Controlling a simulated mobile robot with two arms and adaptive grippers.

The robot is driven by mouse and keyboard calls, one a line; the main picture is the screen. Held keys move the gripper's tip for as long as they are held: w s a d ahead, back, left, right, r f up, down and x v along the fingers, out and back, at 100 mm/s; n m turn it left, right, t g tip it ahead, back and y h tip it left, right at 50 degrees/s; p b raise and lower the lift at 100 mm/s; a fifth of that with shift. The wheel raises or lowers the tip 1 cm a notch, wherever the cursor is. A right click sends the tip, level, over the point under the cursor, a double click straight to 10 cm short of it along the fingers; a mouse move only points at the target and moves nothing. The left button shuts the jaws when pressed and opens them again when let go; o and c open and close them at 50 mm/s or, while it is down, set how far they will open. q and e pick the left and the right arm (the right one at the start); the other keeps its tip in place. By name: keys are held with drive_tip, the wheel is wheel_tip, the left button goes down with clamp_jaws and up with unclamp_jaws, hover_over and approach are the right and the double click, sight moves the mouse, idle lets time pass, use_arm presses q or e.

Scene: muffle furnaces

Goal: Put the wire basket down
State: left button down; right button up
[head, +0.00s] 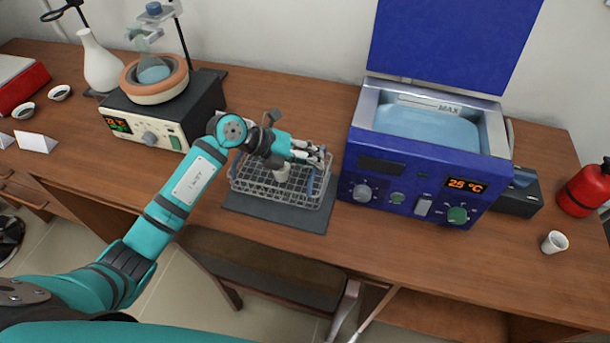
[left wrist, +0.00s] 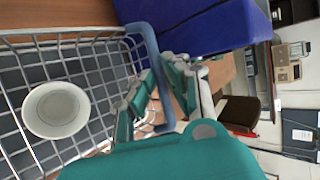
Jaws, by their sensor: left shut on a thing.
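The wire basket (head: 262,192) is a grey metal grid with blue-grey handles. It is at or just above a dark grey mat (head: 240,208) on the wooden table; I cannot tell whether it touches. A small white cup (head: 282,173) stands inside the basket. My left gripper (head: 318,156) is shut on the basket's right-hand handle. In the left wrist view, the gripper fingers (left wrist: 165,92) close around the blue-grey handle (left wrist: 146,48), and the basket (left wrist: 100,70) with the cup (left wrist: 56,110) shows beside them. My right gripper is not in view.
A blue water bath (head: 410,185) reading 25 °C, with its lid raised, stands close to the basket's right. A heater with a flask (head: 155,75) stands to the left. A small white cup (head: 554,242) and a red extinguisher (head: 585,190) are at the far right.

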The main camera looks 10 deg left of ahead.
use_arm(q)
drive_tip(key=shift+f, duration=0.85)
wheel_tip(320, 180, down, 3)
drive_tip(key=shift+f, duration=0.2)
drive_tip(key=c, duration=1.4)
unclamp_jaws()
drive_tip(key=shift+o, duration=0.2)
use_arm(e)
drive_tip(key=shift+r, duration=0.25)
use_arm(q)
drive_tip(key=b+v, duration=0.2)
drive_tip(key=v, duration=1)
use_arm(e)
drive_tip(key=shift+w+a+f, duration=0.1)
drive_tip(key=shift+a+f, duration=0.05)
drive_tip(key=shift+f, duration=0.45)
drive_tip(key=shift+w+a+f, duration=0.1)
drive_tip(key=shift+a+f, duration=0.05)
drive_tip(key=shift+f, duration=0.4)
